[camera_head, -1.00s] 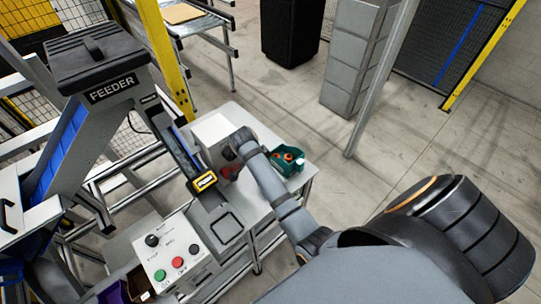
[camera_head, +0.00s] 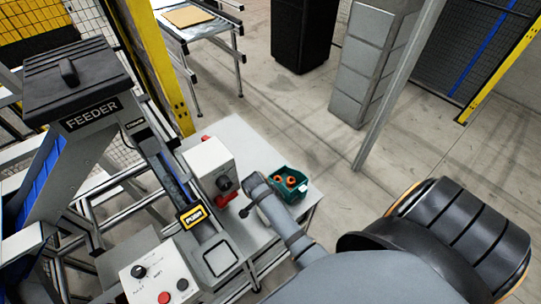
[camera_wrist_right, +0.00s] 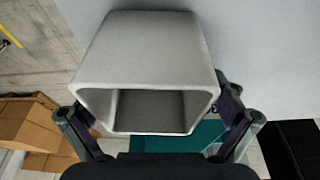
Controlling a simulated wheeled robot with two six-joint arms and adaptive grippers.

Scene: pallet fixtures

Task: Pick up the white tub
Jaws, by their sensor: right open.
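The white tub (camera_wrist_right: 150,45) fills the middle of the right wrist view, with its squarish open mouth facing the camera. My right gripper (camera_wrist_right: 152,105) is open, with one dark finger at each side of the tub's mouth. I cannot tell whether either finger touches it. In the head view my right arm reaches across the bench from the lower right, and I cannot make out the tub there. My left gripper is not in view.
A teal bin (camera_head: 291,197) with orange parts stands on the bench (camera_head: 232,128), beside my right arm. The feeder (camera_head: 88,112) and a button panel (camera_head: 143,290) are farther left.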

